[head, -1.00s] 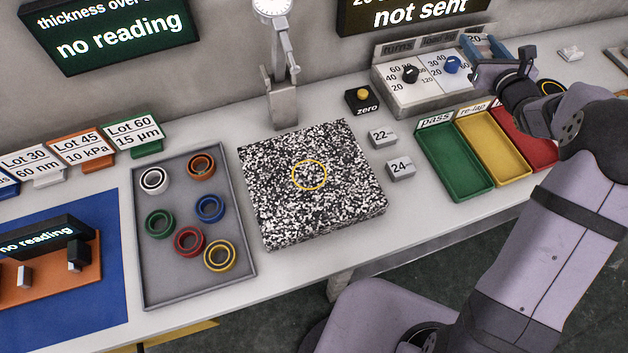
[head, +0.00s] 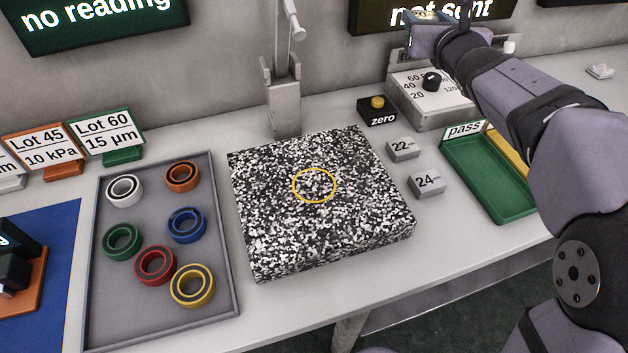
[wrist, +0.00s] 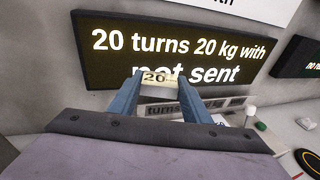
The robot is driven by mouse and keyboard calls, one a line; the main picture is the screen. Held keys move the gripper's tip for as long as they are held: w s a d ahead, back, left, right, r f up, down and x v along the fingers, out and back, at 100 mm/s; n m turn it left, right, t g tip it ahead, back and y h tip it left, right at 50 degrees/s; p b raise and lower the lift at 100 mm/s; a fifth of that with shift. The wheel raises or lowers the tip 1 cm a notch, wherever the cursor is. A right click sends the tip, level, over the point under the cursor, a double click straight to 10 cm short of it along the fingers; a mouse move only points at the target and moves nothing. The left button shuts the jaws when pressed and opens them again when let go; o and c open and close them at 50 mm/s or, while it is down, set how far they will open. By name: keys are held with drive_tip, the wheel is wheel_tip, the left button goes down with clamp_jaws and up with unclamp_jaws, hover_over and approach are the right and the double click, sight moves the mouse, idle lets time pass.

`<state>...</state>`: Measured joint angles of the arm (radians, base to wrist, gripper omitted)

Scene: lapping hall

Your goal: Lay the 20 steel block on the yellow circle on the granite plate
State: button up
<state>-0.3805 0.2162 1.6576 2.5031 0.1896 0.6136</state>
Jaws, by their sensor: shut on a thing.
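My gripper (wrist: 158,92) has blue fingers closed on the 20 steel block (wrist: 155,80), a small block with its "20" face showing in the wrist view. In the head view my gripper (head: 426,17) is at the top edge, raised in front of the dark wall screen and above the dial box; the block is hard to make out there. The granite plate (head: 260,245) is a thick speckled slab in the middle of the bench. The yellow circle (head: 314,202) is a thin ring outline on its top, with nothing on it.
The 22 block (head: 402,149) and 24 block (head: 427,186) lie right of the plate. The zero button box (head: 378,110) and a grey upright stand (head: 284,105) are behind it. A grey tray (head: 92,270) of coloured rings is left; a green pass tray (head: 487,175) is right.

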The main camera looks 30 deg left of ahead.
drive_tip(key=s+a+b, duration=0.4)
drive_tip(key=n+g+y+b, duration=0.3)
drive_tip(key=y+b, duration=0.1)
drive_tip(key=b, duration=2.5)
hover_over(318, 194)
wheel_tip(318, 194, down, 4)
drive_tip(key=shift+f+b, duration=4.3)
drive_tip(key=shift+f, duration=0.6)
drive_tip(key=shift+f, duration=0.2)
drive_tip(key=o, duration=1.3)
